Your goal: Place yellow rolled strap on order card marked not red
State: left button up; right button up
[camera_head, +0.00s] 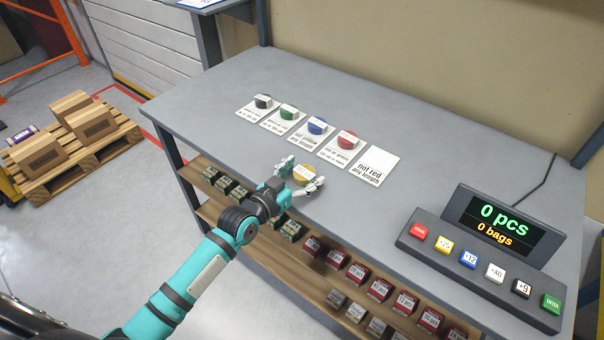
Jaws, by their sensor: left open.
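The yellow rolled strap (306,175) lies on the grey table near its front edge. My left gripper (312,179) is open, with its fingers on either side of the strap; I cannot tell whether they touch it. The order card marked "not red any length" (361,165) lies flat and bare at the right end of the card row, up and to the right of the strap. My right gripper is not in view.
A counter console (485,262) with buttons reads "0 pcs, 0 bags". Boxes fill the shelves (262,248) below.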

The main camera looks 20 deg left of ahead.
pick_arm(q)
jog(key=shift+f+b, duration=0.15)
jog(key=shift+b, duration=0.15)
jog(key=v, duration=1.7)
jog(key=shift+s+b, duration=0.2)
jog(key=shift+b, duration=0.15)
jog(key=shift+a, duration=0.1)
